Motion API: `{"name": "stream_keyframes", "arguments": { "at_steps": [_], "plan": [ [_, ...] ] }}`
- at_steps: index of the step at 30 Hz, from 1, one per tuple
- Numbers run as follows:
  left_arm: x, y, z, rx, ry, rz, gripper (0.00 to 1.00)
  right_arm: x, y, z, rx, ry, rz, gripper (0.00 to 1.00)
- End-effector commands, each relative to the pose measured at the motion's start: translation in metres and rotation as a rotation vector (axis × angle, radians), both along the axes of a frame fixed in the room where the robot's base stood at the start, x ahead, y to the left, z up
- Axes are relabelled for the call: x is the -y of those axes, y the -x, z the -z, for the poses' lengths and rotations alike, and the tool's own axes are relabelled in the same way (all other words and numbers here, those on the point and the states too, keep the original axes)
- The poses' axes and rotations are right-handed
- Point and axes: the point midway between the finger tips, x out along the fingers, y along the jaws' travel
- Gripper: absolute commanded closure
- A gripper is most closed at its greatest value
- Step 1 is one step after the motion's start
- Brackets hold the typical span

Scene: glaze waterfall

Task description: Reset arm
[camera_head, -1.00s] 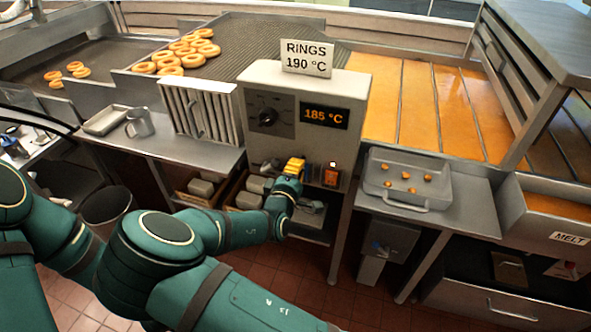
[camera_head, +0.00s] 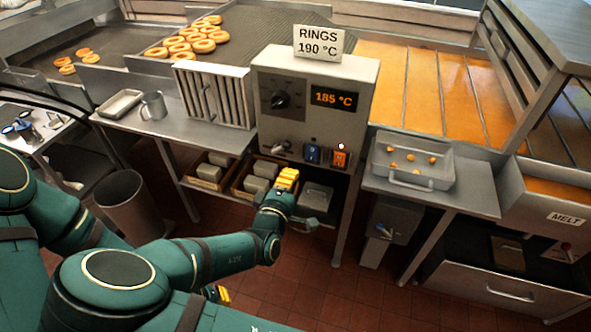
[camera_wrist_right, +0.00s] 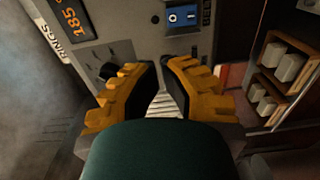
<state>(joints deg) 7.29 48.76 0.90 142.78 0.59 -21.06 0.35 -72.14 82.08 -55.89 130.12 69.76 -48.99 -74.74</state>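My right gripper (camera_head: 286,178) has yellow fingers and hangs in front of the lower shelf, below the switches of the grey control box (camera_head: 268,128). In the right wrist view my right gripper (camera_wrist_right: 160,85) has its fingers apart with nothing between them, and it faces the box's front without visible contact. My left gripper (camera_head: 217,294) shows only as a small yellow part low in the head view, mostly hidden behind my right arm.
A RINGS 190 °C sign (camera_head: 319,42) stands on the box. A tray (camera_head: 412,165) with small orange pieces sits on the right counter. Grey blocks (camera_head: 259,180) fill crates on the lower shelf. A bin (camera_head: 131,202) stands at left. Red tiled floor lies open in front.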

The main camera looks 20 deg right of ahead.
Motion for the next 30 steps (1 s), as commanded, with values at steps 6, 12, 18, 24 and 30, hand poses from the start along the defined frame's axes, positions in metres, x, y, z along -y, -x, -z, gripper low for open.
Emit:
{"name": "stream_keyframes", "arguments": {
  "at_steps": [6, 12, 18, 24, 30],
  "plan": [
    [0.0, 0.0, 0.0, 0.001, 0.0, 0.0, 1.0, -0.002, 0.003, 0.0, -0.001, 0.001, 0.0, 1.0],
    [0.0, 0.0, 0.0, 0.001, 0.0, 0.0, 1.0, -0.002, 0.003, 0.0, -0.001, 0.001, 0.0, 1.0],
    [0.0, 0.0, 0.0, 0.0, 0.0, 0.0, 1.0, -0.001, 0.003, 0.001, -0.004, -0.003, 0.002, 1.0],
    [0.0, 0.0, 0.0, 0.0, 0.0, 0.0, 1.0, 0.023, 0.013, 0.052, -0.126, -0.139, 0.042, 1.0],
    [0.0, 0.0, 0.0, 0.0, 0.0, 0.0, 1.0, 0.047, 0.056, 0.149, -0.357, -0.49, 0.152, 1.0]
  ]
}}
